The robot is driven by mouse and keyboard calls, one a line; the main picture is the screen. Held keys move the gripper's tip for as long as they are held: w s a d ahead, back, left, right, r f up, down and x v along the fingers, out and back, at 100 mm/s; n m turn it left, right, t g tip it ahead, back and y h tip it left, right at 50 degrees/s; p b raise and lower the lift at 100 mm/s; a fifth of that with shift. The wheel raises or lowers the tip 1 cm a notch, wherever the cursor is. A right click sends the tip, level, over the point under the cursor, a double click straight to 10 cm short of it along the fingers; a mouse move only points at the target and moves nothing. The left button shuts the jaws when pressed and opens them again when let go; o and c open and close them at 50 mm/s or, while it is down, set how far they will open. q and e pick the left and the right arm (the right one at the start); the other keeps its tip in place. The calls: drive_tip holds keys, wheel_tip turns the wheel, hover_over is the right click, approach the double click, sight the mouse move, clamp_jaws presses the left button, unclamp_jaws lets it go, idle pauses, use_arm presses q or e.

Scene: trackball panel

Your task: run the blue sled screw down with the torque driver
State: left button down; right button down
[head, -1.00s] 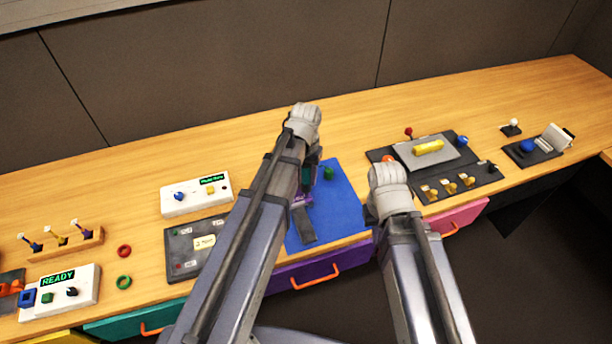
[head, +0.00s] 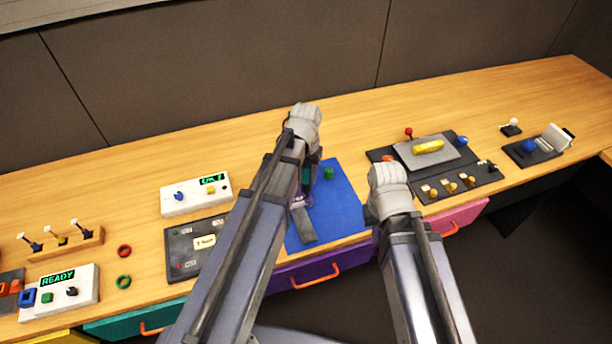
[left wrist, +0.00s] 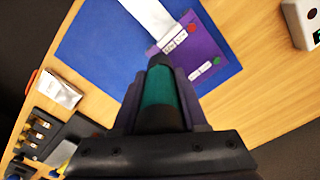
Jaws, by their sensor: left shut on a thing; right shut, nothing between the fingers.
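My left gripper (head: 306,188) is shut on the torque driver, whose teal and black handle (left wrist: 160,92) stands between the fingers in the left wrist view. A little of the teal also shows beside my arm in the head view. The driver is over a purple block (left wrist: 190,50) with white labels, on the blue mat (head: 340,205). The driver's tip and the blue sled screw are hidden, so I cannot tell whether they touch. My right gripper (head: 371,214) is by the mat's right front edge, mostly hidden behind its wrist, and holds nothing.
A grey bar (head: 303,226) runs forward from the purple block. A green piece (head: 328,173) is on its right. A dark panel (head: 182,262) and a white box with a display (head: 213,180) stand left. A lever panel (head: 483,180) stands right. The table behind is clear.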

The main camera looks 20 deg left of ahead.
use_arm(q)
wheel_tip(320, 180, up, 6)
drive_tip(key=p, duration=0.6)
idle(0.4)
drive_tip(key=shift+a, duration=0.1)
